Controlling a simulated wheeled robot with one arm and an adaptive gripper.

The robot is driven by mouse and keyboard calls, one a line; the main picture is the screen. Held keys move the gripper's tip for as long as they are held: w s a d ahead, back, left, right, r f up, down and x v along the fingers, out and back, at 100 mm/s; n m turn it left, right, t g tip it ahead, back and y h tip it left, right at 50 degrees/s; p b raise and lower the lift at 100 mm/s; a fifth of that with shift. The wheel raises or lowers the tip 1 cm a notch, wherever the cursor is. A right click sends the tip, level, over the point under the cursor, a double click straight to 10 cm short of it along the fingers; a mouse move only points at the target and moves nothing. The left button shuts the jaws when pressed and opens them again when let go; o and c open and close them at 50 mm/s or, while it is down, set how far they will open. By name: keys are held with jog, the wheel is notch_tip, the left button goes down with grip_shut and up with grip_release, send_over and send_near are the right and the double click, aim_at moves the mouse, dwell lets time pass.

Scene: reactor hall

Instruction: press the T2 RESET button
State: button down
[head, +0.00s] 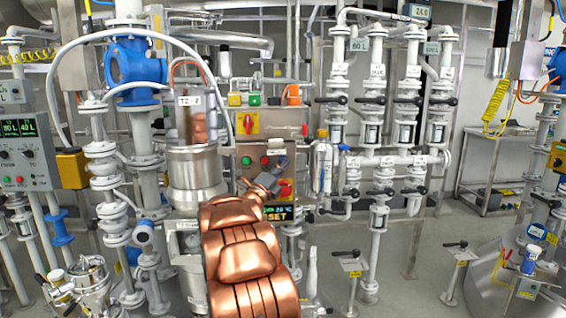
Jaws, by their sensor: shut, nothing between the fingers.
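My gripper (279,164) is at the end of my copper-coloured arm and reaches up in front of a control panel (250,148). Its fingers look closed with nothing held. The panel carries a green button (246,160) and a red button (265,161) to the left of the fingertips. A red control (285,188) shows just right of the gripper. I cannot tell which button is T2 RESET, or whether the fingertips touch the panel.
A steel vessel labelled T2 (192,165) stands left of the panel. White valve pipes (337,90) with black handles stand to the right. A grey control box (22,150) is at far left. The floor (410,265) at right is partly clear, with short valve posts.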

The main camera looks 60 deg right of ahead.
jog(key=shift+w+d+f+b, duration=0.1)
jog(key=shift+d+b, duration=0.05)
jog(key=shift+b, duration=0.2)
dwell(0.6)
jog(key=shift+w+d, duration=0.2)
jog(key=shift+w+d+b, duration=0.2)
jog(key=shift+d+b, duration=0.05)
jog(key=shift+b, duration=0.15)
dwell(0.7)
dwell(0.4)
jog(key=shift+s+a+b, duration=0.25)
jog(key=shift+a+b, duration=0.05)
jog(key=shift+b, duration=0.3)
jog(key=shift+s+a+b, duration=0.25)
jog(key=shift+a+b, duration=0.05)
jog(key=shift+b, duration=0.05)
